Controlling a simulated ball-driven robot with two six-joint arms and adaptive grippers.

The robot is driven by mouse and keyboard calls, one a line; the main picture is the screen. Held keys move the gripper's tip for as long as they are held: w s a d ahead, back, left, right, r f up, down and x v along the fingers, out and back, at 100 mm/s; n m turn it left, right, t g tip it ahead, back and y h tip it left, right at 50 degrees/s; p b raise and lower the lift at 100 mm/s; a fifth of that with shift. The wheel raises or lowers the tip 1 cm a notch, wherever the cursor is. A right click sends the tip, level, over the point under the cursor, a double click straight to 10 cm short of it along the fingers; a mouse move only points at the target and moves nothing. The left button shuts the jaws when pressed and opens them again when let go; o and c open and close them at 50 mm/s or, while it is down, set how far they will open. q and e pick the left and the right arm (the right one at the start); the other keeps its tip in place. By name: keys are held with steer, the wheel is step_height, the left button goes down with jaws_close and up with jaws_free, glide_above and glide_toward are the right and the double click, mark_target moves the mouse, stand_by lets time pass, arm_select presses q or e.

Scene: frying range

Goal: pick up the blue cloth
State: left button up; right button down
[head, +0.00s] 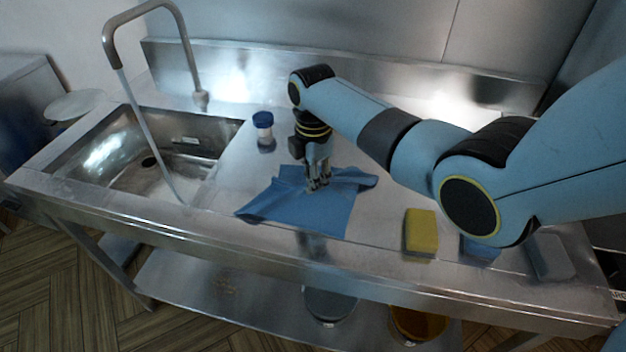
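The blue cloth (312,212) lies spread and creased on the steel counter, right of the sink, with its front edge near the counter's front edge. My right gripper (318,186) points straight down at the cloth's back middle part, with its fingertips at the fabric. The cloth is bunched and raised around the fingers. The fingers look close together, but whether they are shut on the cloth is too small to tell. My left gripper is not in view.
A small jar with a blue lid (263,121) stands behind the cloth. A yellow sponge (420,231) lies to the right, near a blue item (481,247) partly hidden by my arm. The sink (150,150) with its tall faucet (178,30) is at the left.

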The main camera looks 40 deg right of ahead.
step_height(320, 180, up, 5)
steer(key=shift+w+p, duration=0.15)
steer(key=shift+p, duration=0.85)
arm_select(q)
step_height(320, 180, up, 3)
steer(key=shift+b, duration=0.3)
arm_select(e)
step_height(320, 180, up, 5)
steer(key=shift+f, duration=0.2)
step_height(320, 180, up, 9)
